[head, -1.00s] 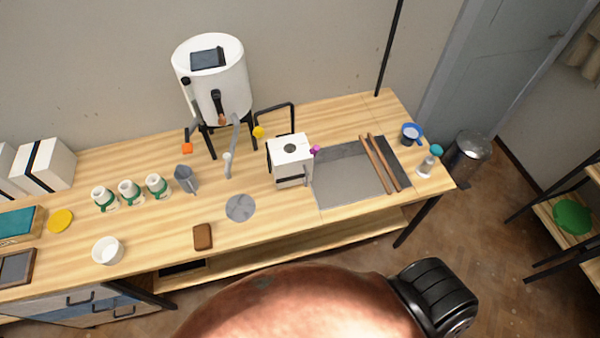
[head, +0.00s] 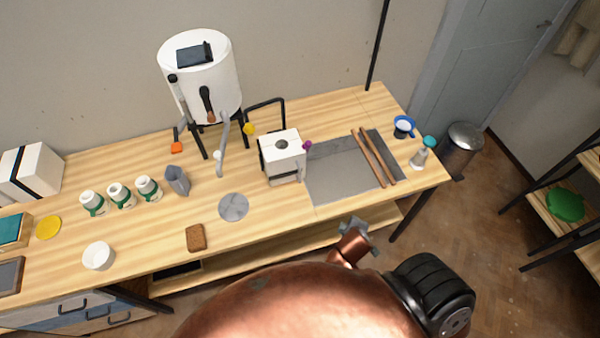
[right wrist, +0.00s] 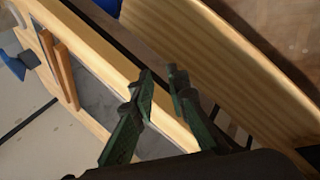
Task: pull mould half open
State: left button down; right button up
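The mould is a white block (head: 284,146) with a dark round hole in its top. It stands upright on the wooden bench, at the left edge of a grey board. A purple knob (head: 308,146) shows at its upper right side, and a dark strip runs down its left side. My right gripper (head: 361,224) is in front of the bench's front edge, to the lower right of the mould and apart from it. In the right wrist view its two green fingers (right wrist: 160,82) are parted with nothing between them. My left gripper is not in view.
The grey board (head: 335,178) bears two wooden sticks (head: 373,158). A white tank (head: 203,75) on a black stand is behind left. A grey jug (head: 177,180), several white bottles (head: 120,194), a grey disc (head: 233,207) and a brown block (head: 196,238) are left. A lower shelf runs under the bench.

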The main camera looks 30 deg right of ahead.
aim_at(300, 174)
jog(key=w+r+n+t+h, duration=0.1)
jog(key=w+r+n, duration=0.1)
jog(key=w+d+r+n+h, duration=0.1)
jog(key=w+r+n, duration=0.1)
jog(key=shift+d+n+t, duration=0.1)
jog(key=shift+n+t, duration=0.2)
jog(key=shift+t, duration=0.1)
jog(key=w+a+r+n+t, duration=0.1)
jog(key=n, duration=0.1)
jog(key=w+r+n+t+h, duration=0.1)
jog(key=w+r+n, duration=0.1)
jog(key=w+a+r+n+t+h, duration=0.1)
jog(key=w+n, duration=0.1)
jog(key=shift+a+r+n, duration=0.2)
jog(key=shift+a+n, duration=0.1)
jog(key=shift+n, duration=0.1)
jog(key=w+a+r+n+t+y, duration=0.1)
jog(key=w+a+r+n+t, duration=0.15)
jog(key=a+n, duration=0.35)
jog(key=w+a+r+n+t+y, duration=0.1)
jog(key=w+a+r+n+t, duration=0.1)
jog(key=w+a+n+t, duration=0.4)
jog(key=w+d+n+g, duration=0.1)
jog(key=w+d+g, duration=0.1)
jog(key=w+d, duration=0.2)
jog(key=shift+d, duration=0.1)
grip_shut()
jog(key=shift+s+p, duration=0.1)
jog(key=shift+p, duration=0.2)
